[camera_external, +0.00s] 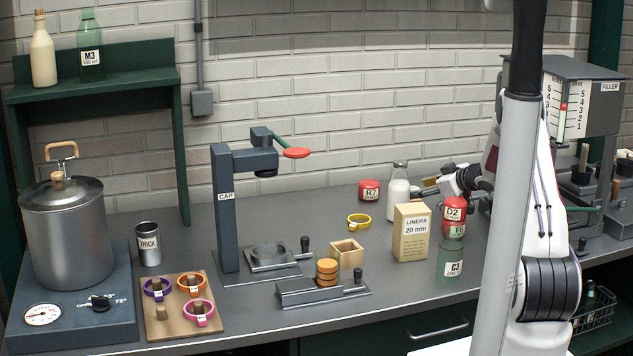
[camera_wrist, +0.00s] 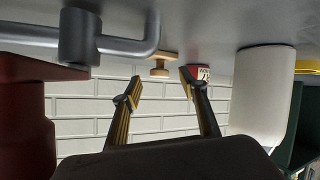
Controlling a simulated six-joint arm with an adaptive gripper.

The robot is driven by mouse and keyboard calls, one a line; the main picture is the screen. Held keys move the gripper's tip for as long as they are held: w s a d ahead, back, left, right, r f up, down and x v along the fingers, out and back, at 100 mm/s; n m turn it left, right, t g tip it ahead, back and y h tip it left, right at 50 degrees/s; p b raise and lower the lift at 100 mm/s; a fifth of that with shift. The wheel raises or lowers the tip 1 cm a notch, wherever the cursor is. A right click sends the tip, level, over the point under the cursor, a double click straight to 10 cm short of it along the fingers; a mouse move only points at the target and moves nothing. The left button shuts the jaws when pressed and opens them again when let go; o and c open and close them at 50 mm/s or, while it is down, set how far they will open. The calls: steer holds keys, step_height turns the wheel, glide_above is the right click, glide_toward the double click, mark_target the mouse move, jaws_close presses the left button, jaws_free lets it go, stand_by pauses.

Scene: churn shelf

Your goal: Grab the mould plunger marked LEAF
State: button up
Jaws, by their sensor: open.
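My gripper (camera_wrist: 159,86) is open, its two fingers apart with nothing between the tips. In the external view my gripper (camera_external: 440,184) is low over the counter, behind the liners box and right of the milk bottle, partly hidden by my arm. A small wooden piece (camera_wrist: 160,58) with a wide end and a narrower neck shows in the wrist view, ahead of the gap between the fingertips. It may be a mould plunger, but I see no mark on it. No LEAF mark is readable in either view.
In the wrist view, a white bottle (camera_wrist: 262,95) stands right of the fingers, a red tin (camera_wrist: 203,72) beyond the right fingertip, and a grey bent bar (camera_wrist: 125,44) at left. The liners box (camera_external: 411,233) and red D2 tin (camera_external: 453,228) stand near the gripper.

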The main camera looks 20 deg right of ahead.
steer(key=shift+x, duration=1.35)
steer(key=c, duration=1.1)
